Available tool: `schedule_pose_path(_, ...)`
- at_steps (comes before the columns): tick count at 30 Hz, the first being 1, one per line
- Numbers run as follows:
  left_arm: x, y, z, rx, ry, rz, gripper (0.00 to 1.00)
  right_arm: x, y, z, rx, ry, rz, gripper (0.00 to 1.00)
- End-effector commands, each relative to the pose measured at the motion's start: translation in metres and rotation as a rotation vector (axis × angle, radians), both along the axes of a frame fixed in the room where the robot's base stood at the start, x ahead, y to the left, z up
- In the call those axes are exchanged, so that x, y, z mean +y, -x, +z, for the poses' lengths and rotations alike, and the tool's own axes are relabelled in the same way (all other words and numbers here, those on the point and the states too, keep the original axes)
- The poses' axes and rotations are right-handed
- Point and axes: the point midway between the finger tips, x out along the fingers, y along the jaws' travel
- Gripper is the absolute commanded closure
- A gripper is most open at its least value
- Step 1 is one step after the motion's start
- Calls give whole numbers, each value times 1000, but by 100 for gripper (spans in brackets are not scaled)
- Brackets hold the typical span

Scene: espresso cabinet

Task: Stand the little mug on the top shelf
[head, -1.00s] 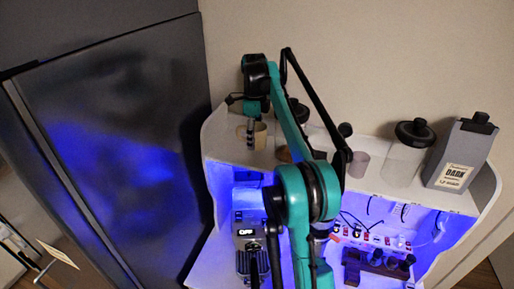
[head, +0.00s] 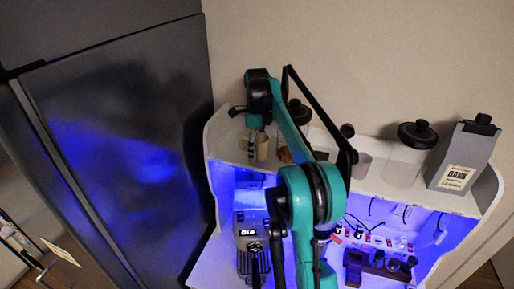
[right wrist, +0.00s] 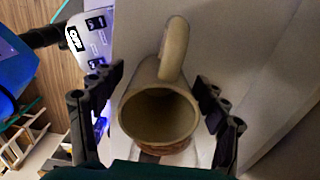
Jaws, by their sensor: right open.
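The little mug (head: 262,148) is beige and stands at the left end of the cabinet's top shelf (head: 226,146). In the right wrist view the mug (right wrist: 150,90) has its open mouth towards the camera and its handle at the top of the picture. My right gripper (head: 254,146) is at the mug, partly in front of it in the head view. In the right wrist view the fingers of this gripper (right wrist: 160,84) are open on either side of the mug, with a small gap visible. The mug's base is hard to see. My left gripper is out of view.
On the top shelf, a dark-lidded jar (head: 299,112), a small greyish cup (head: 361,165), a large clear jar (head: 405,160) and a grey coffee container (head: 463,155) stand to the right. The coffee machine (head: 250,245) is below. A dark fridge (head: 120,150) stands left.

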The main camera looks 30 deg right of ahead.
Motion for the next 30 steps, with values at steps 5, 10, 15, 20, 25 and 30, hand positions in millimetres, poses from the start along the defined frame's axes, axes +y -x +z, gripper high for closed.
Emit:
schedule_pose_path(5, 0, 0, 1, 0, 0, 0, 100, 0, 0, 9, 0, 0, 0, 26)
schedule_pose_path(10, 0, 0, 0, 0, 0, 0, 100, 0, -1, 37, 0, 0, 0, 26)
schedule_pose_path(15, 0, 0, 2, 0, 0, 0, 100, 0, -1, 73, 0, 0, 0, 26)
schedule_pose_path(20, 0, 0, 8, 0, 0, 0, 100, 0, 0, 101, 0, 0, 0, 26)
schedule_pose_path(25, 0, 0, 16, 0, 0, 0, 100, 0, -1, 119, 0, 0, 0, 26)
schedule_pose_path(30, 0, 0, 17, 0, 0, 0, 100, 0, 0, 123, 0, 0, 0, 26)
